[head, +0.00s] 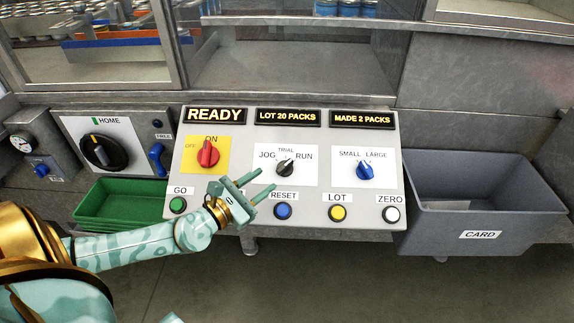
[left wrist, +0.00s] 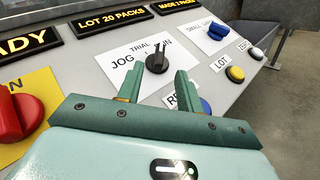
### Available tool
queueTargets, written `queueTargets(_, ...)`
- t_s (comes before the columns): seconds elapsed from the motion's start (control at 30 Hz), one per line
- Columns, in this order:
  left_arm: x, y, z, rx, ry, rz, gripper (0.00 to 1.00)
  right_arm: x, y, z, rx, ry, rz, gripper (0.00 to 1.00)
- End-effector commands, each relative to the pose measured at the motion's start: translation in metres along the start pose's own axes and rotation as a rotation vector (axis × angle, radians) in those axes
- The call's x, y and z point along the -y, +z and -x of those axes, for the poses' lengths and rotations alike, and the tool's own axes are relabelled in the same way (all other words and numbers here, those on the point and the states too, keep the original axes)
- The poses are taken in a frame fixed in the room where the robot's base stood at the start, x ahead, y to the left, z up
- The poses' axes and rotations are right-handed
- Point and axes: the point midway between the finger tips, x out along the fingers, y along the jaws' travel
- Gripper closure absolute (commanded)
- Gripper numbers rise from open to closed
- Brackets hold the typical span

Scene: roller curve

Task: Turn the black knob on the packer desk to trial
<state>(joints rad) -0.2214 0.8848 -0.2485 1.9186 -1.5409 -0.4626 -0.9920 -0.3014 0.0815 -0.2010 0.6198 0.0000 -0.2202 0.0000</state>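The black knob (head: 286,167) sits on the white JOG/TRIAL/RUN plate in the middle of the packer desk (head: 235,215). Its grip leans up and to the right, toward the RUN side; the exact setting is hard to read. In the left wrist view the knob (left wrist: 157,59) stands just beyond the fingertips, roughly centred between them. My left gripper (head: 263,183) is open and empty, to the lower left of the knob and not touching it. It also shows in the left wrist view (left wrist: 158,80). My right gripper is not in view.
A red ON/OFF knob (head: 208,154) is left of the black knob, a blue SMALL/LARGE knob (head: 365,171) right. Below are the green GO (head: 178,204), blue RESET (head: 283,211), yellow LOT (head: 338,213) and white ZERO (head: 392,214) buttons. A grey CARD bin (head: 480,238) stands right.

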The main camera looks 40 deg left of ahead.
Motion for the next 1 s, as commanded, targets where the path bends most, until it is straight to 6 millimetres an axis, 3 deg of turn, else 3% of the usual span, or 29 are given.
queueTargets(0.2, -0.001, 0.002, -0.054, 0.004, 0.003, 0.003, 0.64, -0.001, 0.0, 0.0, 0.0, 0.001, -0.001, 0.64)
queueTargets(0.4, 0.0, 0.001, -0.084, 0.002, 0.002, 0.003, 0.64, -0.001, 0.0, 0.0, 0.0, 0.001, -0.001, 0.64)
queueTargets(0.8, 0.0, 0.001, -0.092, 0.0, 0.0, 0.003, 0.64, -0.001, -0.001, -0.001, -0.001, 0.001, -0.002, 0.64)
queueTargets(0.93, 0.0, 0.001, -0.092, 0.0, 0.0, 0.003, 1.0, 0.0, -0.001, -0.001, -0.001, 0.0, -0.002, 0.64)
queueTargets(1.0, 0.0, 0.001, -0.092, 0.0, 0.0, 0.002, 1.0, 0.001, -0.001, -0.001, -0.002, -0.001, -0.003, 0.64)
